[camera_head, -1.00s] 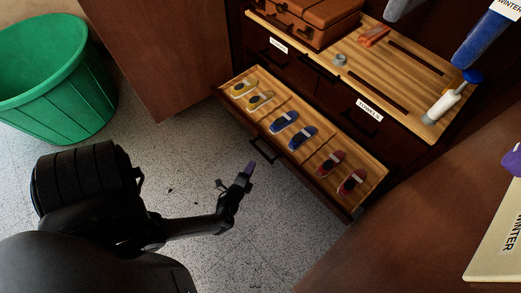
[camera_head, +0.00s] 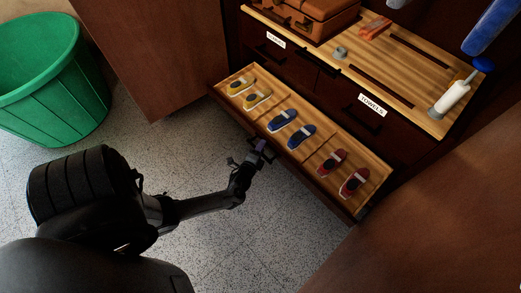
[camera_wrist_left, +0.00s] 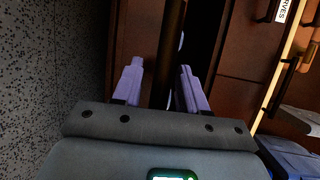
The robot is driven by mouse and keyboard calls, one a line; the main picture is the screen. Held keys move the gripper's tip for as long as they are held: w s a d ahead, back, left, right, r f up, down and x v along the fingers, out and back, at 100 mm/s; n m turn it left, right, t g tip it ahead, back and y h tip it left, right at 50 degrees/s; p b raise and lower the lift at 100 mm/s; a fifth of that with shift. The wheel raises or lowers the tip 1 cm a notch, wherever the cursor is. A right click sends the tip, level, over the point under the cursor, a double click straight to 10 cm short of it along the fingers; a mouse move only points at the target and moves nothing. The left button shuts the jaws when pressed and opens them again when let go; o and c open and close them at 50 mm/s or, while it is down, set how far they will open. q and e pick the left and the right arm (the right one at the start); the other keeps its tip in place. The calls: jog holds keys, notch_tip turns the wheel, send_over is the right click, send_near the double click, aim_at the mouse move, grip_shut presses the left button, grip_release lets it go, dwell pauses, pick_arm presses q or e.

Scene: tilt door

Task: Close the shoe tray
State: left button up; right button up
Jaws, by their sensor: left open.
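The shoe tray (camera_head: 270,123) is a long wooden pull-out tray low in the dark cabinet, tilted out. It holds yellow slippers (camera_head: 249,92), blue slippers (camera_head: 292,129) and red slippers (camera_head: 343,173). A dark handle (camera_head: 263,150) is on its front. My left gripper (camera_head: 256,152) is at the tray's front, by the handle; I cannot tell if it touches. In the left wrist view its two purple fingers (camera_wrist_left: 158,85) are apart, with a dark bar and the brown front between and beyond them. My right gripper is not in view.
A wooden counter (camera_head: 400,75) above the tray holds an orange-brown suitcase (camera_head: 310,15) and a white-and-blue bottle (camera_head: 455,95). A green bin (camera_head: 50,90) stands at left. Brown doors stand open on both sides (camera_head: 145,50) (camera_head: 440,215). The speckled floor (camera_head: 260,240) before the tray is clear.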

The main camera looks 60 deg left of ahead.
pick_arm(q)
grip_shut()
dwell(0.3)
dwell(0.3)
